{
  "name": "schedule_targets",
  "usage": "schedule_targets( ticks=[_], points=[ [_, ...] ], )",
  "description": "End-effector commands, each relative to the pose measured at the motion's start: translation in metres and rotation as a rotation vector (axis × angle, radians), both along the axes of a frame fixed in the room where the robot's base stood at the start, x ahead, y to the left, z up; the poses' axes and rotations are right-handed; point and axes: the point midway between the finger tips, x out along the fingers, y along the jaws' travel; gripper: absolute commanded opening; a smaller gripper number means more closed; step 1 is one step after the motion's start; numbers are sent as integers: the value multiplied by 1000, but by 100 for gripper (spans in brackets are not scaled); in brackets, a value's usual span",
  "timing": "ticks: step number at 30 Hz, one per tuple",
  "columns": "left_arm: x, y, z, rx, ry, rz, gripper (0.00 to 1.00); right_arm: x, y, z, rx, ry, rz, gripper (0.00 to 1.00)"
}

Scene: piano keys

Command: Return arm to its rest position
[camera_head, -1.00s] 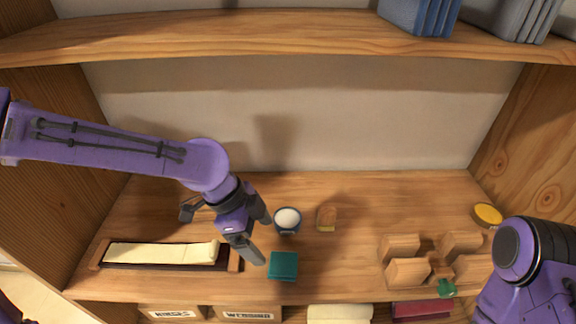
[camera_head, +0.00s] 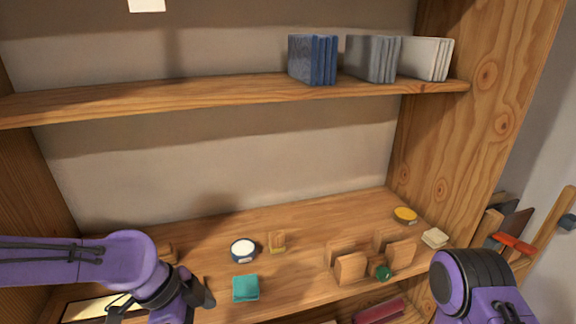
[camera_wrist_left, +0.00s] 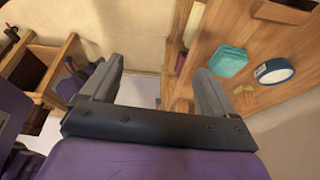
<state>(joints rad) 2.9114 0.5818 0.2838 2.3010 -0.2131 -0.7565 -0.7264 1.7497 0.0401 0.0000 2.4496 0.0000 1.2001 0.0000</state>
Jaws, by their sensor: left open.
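My left arm comes in from the left in the head view, and its gripper hangs at the bottom edge, left of the teal block (camera_head: 246,288). The left wrist view shows both fingers of the left gripper (camera_wrist_left: 157,80) spread apart with nothing between them. The teal block (camera_wrist_left: 228,61) and a dark-rimmed bowl with white contents (camera_wrist_left: 274,71) lie beyond the fingers on the right. My right arm is at the lower right of the head view; its gripper is outside the picture.
On the wooden shelf (camera_head: 210,232) stand the white-filled bowl (camera_head: 243,250), a small wooden piece (camera_head: 277,242), wooden blocks (camera_head: 350,268), a green piece (camera_head: 383,273) and a yellow round dish (camera_head: 405,215). A tray with a cream strip (camera_head: 95,308) is partly hidden by my left arm. Books stand above.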

Motion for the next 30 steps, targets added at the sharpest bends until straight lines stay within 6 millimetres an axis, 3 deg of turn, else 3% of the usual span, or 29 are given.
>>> schedule_targets(
  ticks=[11,14,20,23,27,30],
  points=[
    [-1,-14,-68,-72,142,323,88,0,0,-1,-1,-1,0,43],
    [-4,-13,-95,-87,190,469,88,0,0,-1,0,0,0,43],
    [-23,1,-170,-85,286,868,88,0,0,-3,0,0,0,43],
    [-45,21,-218,-52,310,1141,88,0,0,-4,0,0,0,43],
    [-104,74,-284,40,238,1589,88,0,0,-5,0,0,0,43],
    [-142,112,-305,87,119,1814,88,0,0,-5,0,0,0,43]
  ],
)
